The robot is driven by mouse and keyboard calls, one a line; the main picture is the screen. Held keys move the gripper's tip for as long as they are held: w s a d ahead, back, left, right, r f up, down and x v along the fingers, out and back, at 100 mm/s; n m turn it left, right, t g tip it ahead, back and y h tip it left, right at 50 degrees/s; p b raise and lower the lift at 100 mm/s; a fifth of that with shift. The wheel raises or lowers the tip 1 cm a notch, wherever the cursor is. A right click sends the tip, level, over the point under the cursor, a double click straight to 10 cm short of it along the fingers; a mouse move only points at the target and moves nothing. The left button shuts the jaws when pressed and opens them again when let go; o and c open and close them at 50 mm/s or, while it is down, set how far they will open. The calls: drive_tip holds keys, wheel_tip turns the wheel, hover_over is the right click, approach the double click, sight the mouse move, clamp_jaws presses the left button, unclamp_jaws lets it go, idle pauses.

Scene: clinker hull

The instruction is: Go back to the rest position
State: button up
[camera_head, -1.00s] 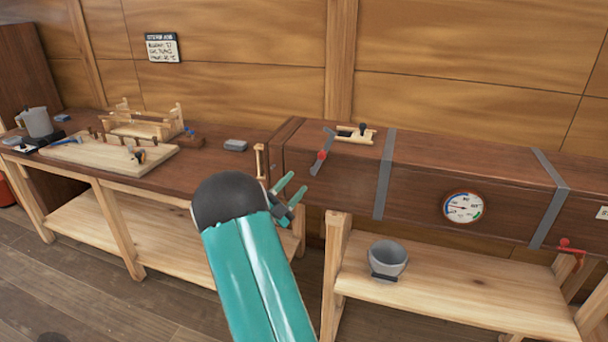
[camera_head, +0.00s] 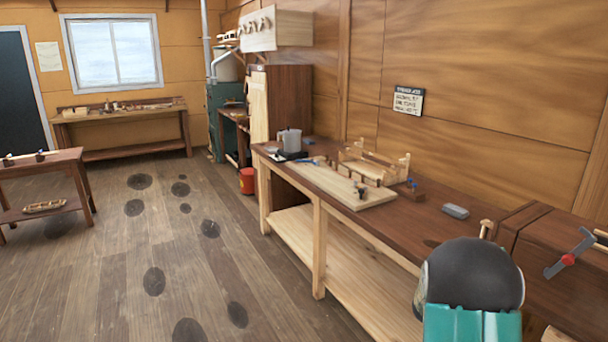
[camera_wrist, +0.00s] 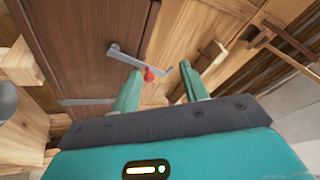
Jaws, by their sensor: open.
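My gripper (camera_wrist: 160,90) shows in the wrist view with its two green fingers spread apart and nothing between them. Beyond the fingers is a grey metal lever or latch with a red knob (camera_wrist: 150,75) on a dark wooden box. In the head view my teal arm with its black rounded joint is at the lower right, and the gripper itself is hidden behind it or out of frame. The same red-knobbed lever (camera_head: 568,259) is at the right edge, on the wooden box (camera_head: 590,285), apart from my arm.
A long workbench (camera_head: 440,215) runs along the right wall, bearing a wooden board (camera_head: 330,187), a model hull frame (camera_head: 372,160), a grey jug (camera_head: 289,140) and a grey block (camera_head: 456,211). A red bucket (camera_head: 247,181) stands on the floor. The plank floor (camera_head: 190,250) at left is open, with dark round spots.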

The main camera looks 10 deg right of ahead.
drive_tip(key=w+a+r+n+t+y, duration=0.6)
drive_tip(key=w+a+n+t+y, duration=0.3)
drive_tip(key=a, duration=0.3)
drive_tip(key=s+a+r+n+t+y, duration=0.15)
drive_tip(key=a+n+y, duration=0.25)
drive_tip(key=a, duration=0.4)
drive_tip(key=s+a+r+n+t+y, duration=0.1)
drive_tip(key=s+a+n+y, duration=0.2)
drive_tip(key=a+n+y, duration=0.35)
drive_tip(key=s+a+f+n+g+y, duration=0.2)
drive_tip(key=s+a+n+g, duration=0.15)
drive_tip(key=s+a, duration=0.65)
drive_tip(key=s+a+f+n+g, duration=0.2)
drive_tip(key=s+n, duration=0.1)
drive_tip(key=s, duration=0.4)
drive_tip(key=s+a+f+n+g, duration=0.2)
drive_tip(key=s+a+n, duration=0.1)
drive_tip(key=s, duration=0.5)
drive_tip(key=shift+s+a, duration=0.3)
drive_tip(key=shift+f+y, duration=0.1)
drive_tip(key=shift+y, duration=0.15)
drive_tip(key=shift+c, duration=1)
drive_tip(key=shift+d, duration=0.15)
